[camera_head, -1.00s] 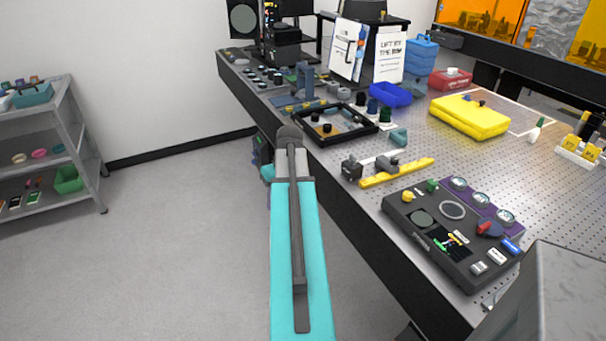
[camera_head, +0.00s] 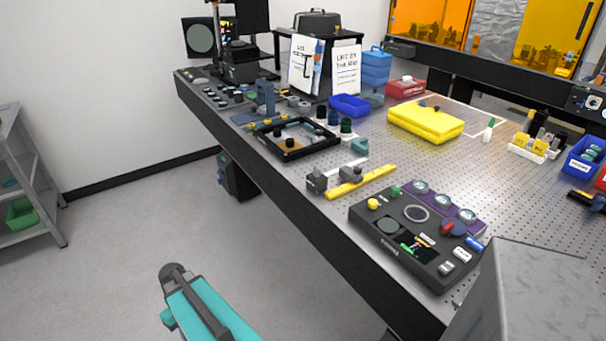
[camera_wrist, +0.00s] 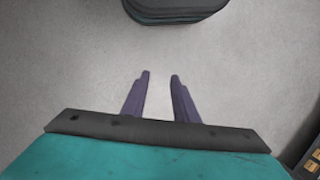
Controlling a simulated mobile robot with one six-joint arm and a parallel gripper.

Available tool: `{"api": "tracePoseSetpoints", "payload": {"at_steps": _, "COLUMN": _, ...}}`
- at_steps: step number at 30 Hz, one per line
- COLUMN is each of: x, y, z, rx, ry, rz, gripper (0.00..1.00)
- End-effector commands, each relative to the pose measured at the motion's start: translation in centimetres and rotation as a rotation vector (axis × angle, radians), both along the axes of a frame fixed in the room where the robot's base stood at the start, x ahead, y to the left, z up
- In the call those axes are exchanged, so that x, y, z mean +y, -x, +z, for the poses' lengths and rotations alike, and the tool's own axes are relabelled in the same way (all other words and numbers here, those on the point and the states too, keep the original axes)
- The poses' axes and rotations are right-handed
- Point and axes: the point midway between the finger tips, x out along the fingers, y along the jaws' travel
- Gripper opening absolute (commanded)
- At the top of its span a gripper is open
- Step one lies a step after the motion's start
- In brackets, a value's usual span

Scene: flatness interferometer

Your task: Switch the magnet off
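On the perforated optical table (camera_head: 420,160), a dark grey block (camera_head: 317,181) stands near the front edge, beside a yellow bar (camera_head: 361,181). A second small grey block (camera_head: 352,173) sits against the bar. One of these may be the magnet; I cannot tell which, nor how any switch is set. My gripper (camera_wrist: 160,76) shows in the wrist view with its two purple fingers apart and nothing between them. It points at bare floor, away from the table. In the head view my teal arm is low, left of the table, and the fingers are not visible.
A black control panel (camera_head: 388,250) with knobs and dials lies on the table, right of the bar. A black frame (camera_head: 296,152) lies beyond the blocks, and a yellow case (camera_head: 426,121) behind. A grey shelf (camera_head: 45,195) stands at left. The floor between is clear.

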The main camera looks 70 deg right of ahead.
Motion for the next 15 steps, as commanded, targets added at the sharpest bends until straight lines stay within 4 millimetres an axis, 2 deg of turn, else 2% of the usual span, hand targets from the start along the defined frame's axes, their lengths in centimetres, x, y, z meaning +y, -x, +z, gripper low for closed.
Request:
{"api": "tracePoseSetpoints", "payload": {"at_steps": 1, "x": 1.8, "y": 0.9, "z": -1.1, "rx": 0.022, "ry": -0.001, "rz": 0.021, "gripper": 0.27}}
{"api": "tracePoseSetpoints", "payload": {"at_steps": 6, "x": 6.4, "y": 3.5, "z": -4.3, "rx": 0.082, "ry": 0.010, "rz": 0.071, "gripper": 0.27}}
{"api": "tracePoseSetpoints", "payload": {"at_steps": 15, "x": 13.0, "y": 9.7, "z": -9.1, "rx": 0.183, "ry": 0.046, "rz": 0.167, "gripper": 0.27}}
